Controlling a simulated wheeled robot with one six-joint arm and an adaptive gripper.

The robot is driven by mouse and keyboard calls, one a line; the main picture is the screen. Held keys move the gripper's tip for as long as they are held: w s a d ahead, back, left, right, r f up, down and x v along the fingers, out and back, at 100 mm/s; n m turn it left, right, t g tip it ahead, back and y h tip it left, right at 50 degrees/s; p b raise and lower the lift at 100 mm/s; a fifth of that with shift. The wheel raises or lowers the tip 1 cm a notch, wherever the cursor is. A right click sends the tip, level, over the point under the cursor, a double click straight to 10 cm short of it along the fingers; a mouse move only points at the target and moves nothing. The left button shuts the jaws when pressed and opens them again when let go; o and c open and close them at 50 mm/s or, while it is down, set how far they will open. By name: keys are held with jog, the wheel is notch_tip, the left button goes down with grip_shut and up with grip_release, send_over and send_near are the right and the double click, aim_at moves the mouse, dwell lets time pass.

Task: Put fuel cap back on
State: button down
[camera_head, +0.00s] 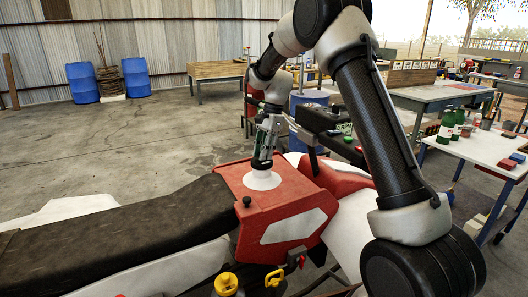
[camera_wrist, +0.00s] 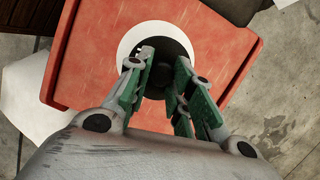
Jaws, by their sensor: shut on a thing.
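The red fuel tank (camera_head: 229,178) of the motorbike is in the middle of the head view, with a white ring (camera_head: 262,180) on its top. The ring also shows in the wrist view (camera_wrist: 127,45). My gripper (camera_head: 263,158) points down over the ring. In the wrist view its green-padded fingers (camera_wrist: 172,100) are shut on a dark part, which looks like the black fuel cap (camera_wrist: 171,104). The cap is inside the ring's outline. The fingers hide much of it, and I cannot tell whether it touches the filler opening.
A black knob (camera_head: 247,201) stands on the tank in front of the ring. The long black seat (camera_head: 120,222) lies left. Handlebar parts (camera_head: 325,118) rise close behind my gripper. A white table (camera_head: 478,151) with green bottles stands right. Open floor lies behind the bike.

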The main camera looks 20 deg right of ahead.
dwell(0.8)
jog(key=c, duration=1.2)
grip_release()
jog(key=shift+o, duration=0.3)
jog(key=o, duration=0.4)
jog(key=shift+o, duration=0.2)
jog(key=shift+r, duration=3.45)
grip_shut()
